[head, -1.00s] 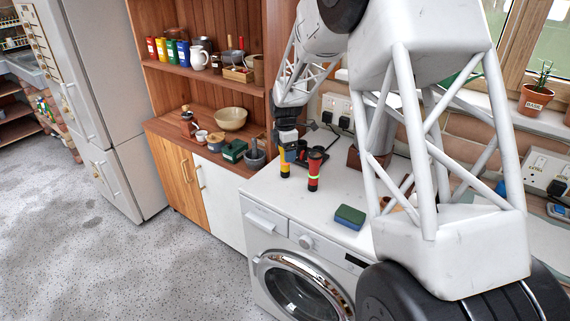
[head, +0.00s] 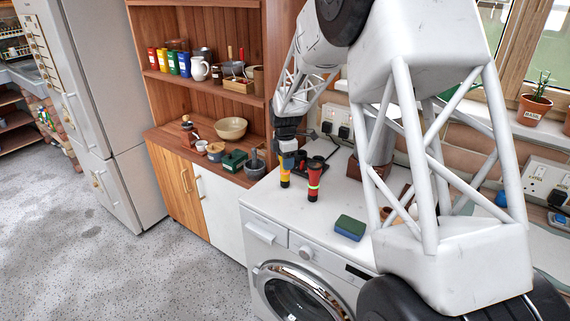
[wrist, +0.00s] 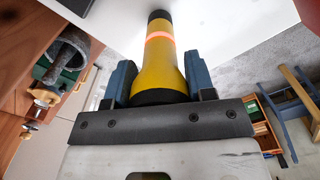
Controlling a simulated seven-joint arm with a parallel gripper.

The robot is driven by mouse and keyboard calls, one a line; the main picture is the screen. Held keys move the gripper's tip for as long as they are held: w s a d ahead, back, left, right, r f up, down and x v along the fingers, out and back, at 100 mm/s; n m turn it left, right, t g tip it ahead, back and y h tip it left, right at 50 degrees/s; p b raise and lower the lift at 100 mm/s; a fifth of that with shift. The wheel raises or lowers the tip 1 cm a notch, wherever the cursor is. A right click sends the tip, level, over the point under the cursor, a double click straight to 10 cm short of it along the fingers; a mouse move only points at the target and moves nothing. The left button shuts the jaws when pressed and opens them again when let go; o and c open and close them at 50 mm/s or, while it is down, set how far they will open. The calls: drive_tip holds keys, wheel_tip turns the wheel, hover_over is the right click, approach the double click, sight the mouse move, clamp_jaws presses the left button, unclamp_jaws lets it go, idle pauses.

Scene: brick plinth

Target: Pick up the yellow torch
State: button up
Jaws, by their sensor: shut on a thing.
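The yellow torch (head: 285,175) stands upright near the left back of the white worktop over the washing machine, beside the red torch (head: 314,183). My gripper (head: 288,160) comes down from above and is shut on the yellow torch's upper end. In the wrist view, the yellow torch (wrist: 161,66) lies between the two blue fingers of my gripper (wrist: 160,85), its wide end closest to the palm. A glowing orange band and a dark far end show on it. I cannot tell for sure whether its base touches the worktop.
A green and blue sponge (head: 350,227) lies to the right on the worktop (head: 330,214). Dark items and sockets are behind the torches. A wooden dresser (head: 205,135) with a bowl (head: 230,128) and a mortar (head: 255,165) stands left. My arm hides much of the right side.

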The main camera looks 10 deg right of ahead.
drive_tip(key=shift+r, duration=0.65)
wheel_tip(320, 180, up, 2)
drive_tip(key=shift+r, duration=0.15)
drive_tip(key=s+r, duration=0.1)
drive_tip(key=s, duration=1.5)
drive_tip(key=shift+d, duration=0.2)
drive_tip(key=w+d+r, duration=0.2)
drive_tip(key=w+d, duration=0.1)
drive_tip(key=w, duration=0.7)
drive_tip(key=w+d+r, duration=0.3)
drive_tip(key=w, duration=0.7)
drive_tip(key=w+d+r, duration=0.2)
drive_tip(key=w, duration=0.8)
drive_tip(key=shift+d+r, duration=0.15)
drive_tip(key=shift+d, duration=0.25)
drive_tip(key=shift+w, duration=0.1)
